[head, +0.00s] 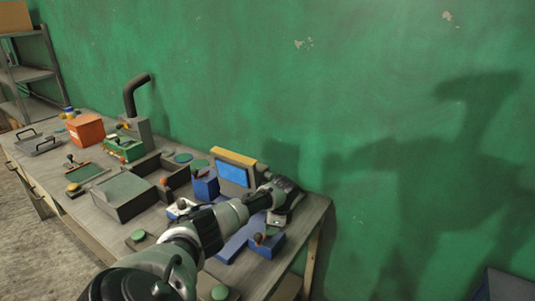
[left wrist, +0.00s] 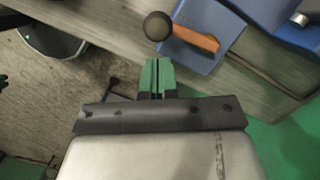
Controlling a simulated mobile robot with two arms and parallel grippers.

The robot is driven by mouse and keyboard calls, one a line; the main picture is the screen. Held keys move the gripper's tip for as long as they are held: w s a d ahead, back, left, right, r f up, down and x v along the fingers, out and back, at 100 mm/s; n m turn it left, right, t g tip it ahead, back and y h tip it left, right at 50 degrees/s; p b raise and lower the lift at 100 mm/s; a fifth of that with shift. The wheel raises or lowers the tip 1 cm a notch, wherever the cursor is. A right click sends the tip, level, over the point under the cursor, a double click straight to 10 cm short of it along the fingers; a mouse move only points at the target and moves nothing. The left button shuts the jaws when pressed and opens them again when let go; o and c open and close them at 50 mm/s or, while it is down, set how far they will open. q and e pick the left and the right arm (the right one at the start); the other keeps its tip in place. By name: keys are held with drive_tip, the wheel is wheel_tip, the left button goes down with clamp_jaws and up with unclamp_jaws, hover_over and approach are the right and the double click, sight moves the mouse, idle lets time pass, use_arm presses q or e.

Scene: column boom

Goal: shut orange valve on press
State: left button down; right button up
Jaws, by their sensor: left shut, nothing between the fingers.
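The orange valve lever (left wrist: 196,38) sits on the blue press (left wrist: 232,25) in the left wrist view. A dark ball knob (left wrist: 157,26) is on the lever's free end. In the head view the blue press (head: 265,246) stands at the bench's right end, with the knob (head: 258,239) small on it. My left gripper (left wrist: 157,77) has its green fingers shut and empty, just short of the knob, with a small gap in the picture. In the head view my left arm reaches across the bench to it and hides part of the blue parts. My right gripper is not in view.
The bench (head: 103,222) runs along a green wall (head: 350,80). It holds a blue screen with a yellow top (head: 233,173), a grey box (head: 124,197), an orange box (head: 86,130) and a black bent pipe (head: 130,95). Open floor (head: 30,245) lies at the left.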

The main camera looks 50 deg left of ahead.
use_arm(q)
drive_tip(key=w+d+b+v, duration=0.1)
drive_tip(key=b+v, duration=0.1)
drive_tip(key=v, duration=0.9)
drive_tip(key=shift+w+b, duration=0.2)
drive_tip(key=shift+b, duration=0.1)
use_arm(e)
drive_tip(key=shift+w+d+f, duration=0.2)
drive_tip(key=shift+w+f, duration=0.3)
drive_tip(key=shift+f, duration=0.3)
use_arm(q)
drive_tip(key=shift+f, duration=0.1)
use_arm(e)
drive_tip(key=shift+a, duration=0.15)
